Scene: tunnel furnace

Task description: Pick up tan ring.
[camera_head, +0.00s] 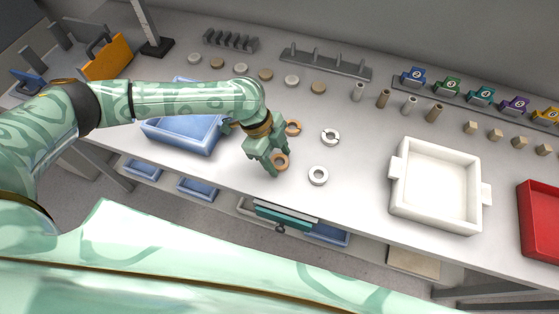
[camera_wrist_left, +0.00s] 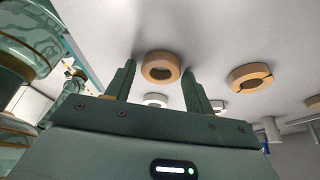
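A tan closed ring (camera_head: 286,161) lies flat on the grey table, partly hidden by my left gripper (camera_head: 276,162). In the left wrist view the tan ring (camera_wrist_left: 148,66) shows between and just past my two finger tips, with clear space on both sides. My left gripper is open and empty, pointing down at the ring. A second tan ring (camera_head: 297,126), with a slit in it, lies just behind the gripper; it also shows in the left wrist view (camera_wrist_left: 234,78). My right gripper is out of view.
A white split ring (camera_head: 338,139) and a white closed ring (camera_head: 312,175) lie to the right. A blue bin (camera_head: 180,146) stands left, under my left arm. A white tray (camera_head: 398,193) and a red tray (camera_head: 530,222) stand right. Discs, pegs and cubes line the back.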

